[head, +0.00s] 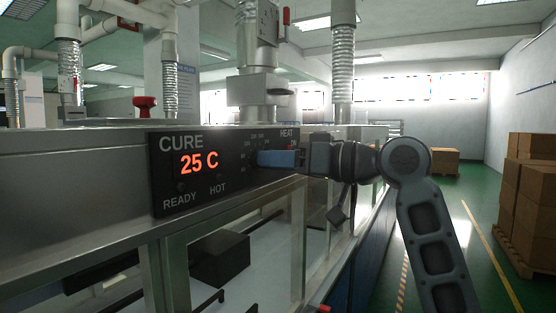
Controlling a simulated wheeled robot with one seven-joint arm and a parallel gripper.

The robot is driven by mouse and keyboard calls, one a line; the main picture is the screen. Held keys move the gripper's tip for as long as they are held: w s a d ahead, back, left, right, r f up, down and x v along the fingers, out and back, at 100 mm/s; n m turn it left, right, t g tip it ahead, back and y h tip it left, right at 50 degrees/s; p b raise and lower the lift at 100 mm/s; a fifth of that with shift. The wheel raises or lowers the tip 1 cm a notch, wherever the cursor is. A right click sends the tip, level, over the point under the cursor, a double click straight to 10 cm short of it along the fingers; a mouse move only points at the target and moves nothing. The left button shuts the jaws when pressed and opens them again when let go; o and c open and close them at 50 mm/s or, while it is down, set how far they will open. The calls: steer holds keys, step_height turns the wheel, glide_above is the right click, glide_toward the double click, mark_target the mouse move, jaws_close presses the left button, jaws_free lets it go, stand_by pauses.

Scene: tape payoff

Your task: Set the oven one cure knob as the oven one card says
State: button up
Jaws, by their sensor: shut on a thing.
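The black oven control panel (230,166) is on the front of the metal housing. Its display (199,163) reads 25 C in orange, under the word CURE. READY and HOT lamps below look dark. A dial scale (258,138) with small numbers is at the panel's right part, too small to read. My gripper (262,158) reaches in from the right with its blue fingers at this dial, shut on the cure knob. The fingers hide the knob and its pointer, so its setting cannot be told. No oven one card can be made out.
A HEAT label (287,133) with a small red part under it is close above my gripper. Metal frame posts (298,215) stand below the panel. Stacked cartons (530,200) are at the far right. The green floor (475,235) between is clear.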

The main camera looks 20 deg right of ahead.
steer(key=shift+f, duration=0.2)
steer(key=o, duration=1.1)
steer(key=shift+r, duration=0.15)
steer(key=shift+d, duration=0.1)
steer(key=shift+b+v, duration=1)
steer(key=shift+v, duration=2.85)
